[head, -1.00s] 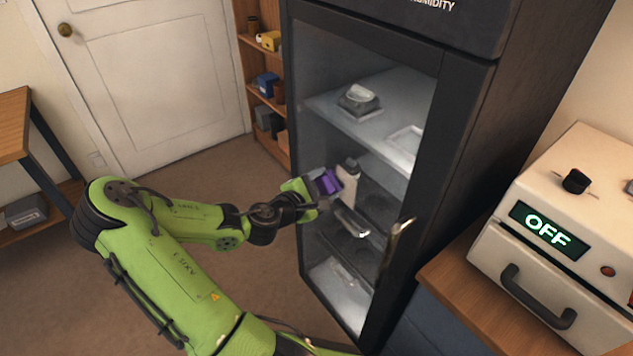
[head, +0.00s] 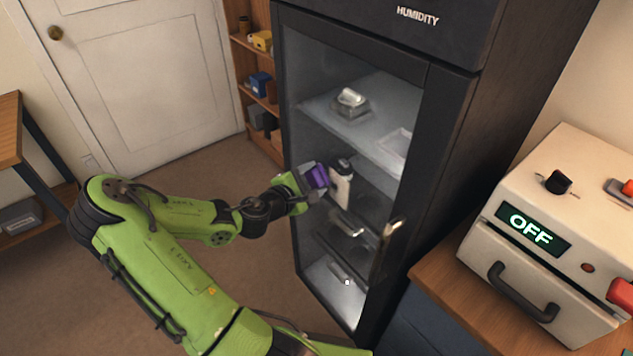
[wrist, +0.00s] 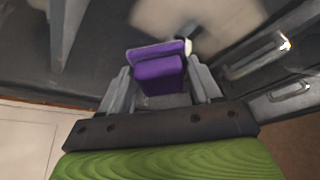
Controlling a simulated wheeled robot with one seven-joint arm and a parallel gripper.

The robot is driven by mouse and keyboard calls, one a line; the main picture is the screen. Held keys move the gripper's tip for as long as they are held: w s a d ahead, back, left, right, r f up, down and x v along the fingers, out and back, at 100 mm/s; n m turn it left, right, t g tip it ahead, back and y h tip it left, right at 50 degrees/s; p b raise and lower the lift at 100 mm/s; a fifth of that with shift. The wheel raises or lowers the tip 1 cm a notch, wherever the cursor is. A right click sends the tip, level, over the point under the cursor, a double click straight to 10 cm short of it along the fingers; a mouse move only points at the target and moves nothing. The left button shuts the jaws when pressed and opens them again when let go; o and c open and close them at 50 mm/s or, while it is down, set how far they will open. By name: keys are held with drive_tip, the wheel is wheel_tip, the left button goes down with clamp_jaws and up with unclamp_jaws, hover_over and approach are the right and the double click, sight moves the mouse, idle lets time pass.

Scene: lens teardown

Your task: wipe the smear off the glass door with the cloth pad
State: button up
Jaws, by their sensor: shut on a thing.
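My gripper (head: 305,184) is shut on the purple cloth pad (head: 317,177) and holds it up at the glass door (head: 312,115) of the dark cabinet. In the wrist view the purple pad (wrist: 160,72) sits between the two grey fingers, with a whitish edge on its far side. I cannot tell whether the pad touches the glass. A blurred pale patch (wrist: 190,22) shows just beyond the pad; I cannot tell whether it is the smear or something behind the glass. In the head view no smear stands out clearly.
A white object with a dark top (head: 341,186) shows behind the glass, right of the pad. The door handle (head: 386,250) sticks out at lower right. A beige machine reading OFF (head: 540,235) stands on the right counter. Open shelves (head: 262,85) are left of the cabinet.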

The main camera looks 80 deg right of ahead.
sight(330, 178)
drive_tip(key=shift+w+d+r+p, duration=0.1)
drive_tip(key=shift+w+d+p, duration=0.7)
drive_tip(key=shift+w+d, duration=1)
drive_tip(key=shift+w+d+p, duration=0.75)
drive_tip(key=shift+w+d, duration=0.75)
drive_tip(key=shift+w, duration=0.45)
drive_tip(key=shift+w+d+r+p, duration=0.1)
drive_tip(key=shift+w+r+p, duration=0.15)
drive_tip(key=shift+r+p, duration=0.6)
drive_tip(key=shift+r, duration=0.1)
drive_tip(key=shift+s+a+f, duration=0.25)
drive_tip(key=shift+s+a, duration=0.85)
drive_tip(key=shift+s+a+f+b, duration=0.1)
drive_tip(key=shift+s+a, duration=0.55)
drive_tip(key=shift+s, duration=0.2)
drive_tip(key=shift+s+a+r+b, duration=0.1)
drive_tip(key=shift+s+a+b, duration=0.05)
drive_tip(key=shift+s+a, duration=0.65)
drive_tip(key=shift+s+a+f+b, duration=0.1)
drive_tip(key=shift+s+a, duration=0.4)
drive_tip(key=shift+s, duration=0.45)
drive_tip(key=shift+s+a+b, duration=0.65)
drive_tip(key=shift+s+a, duration=0.85)
drive_tip(key=shift+s, duration=0.15)
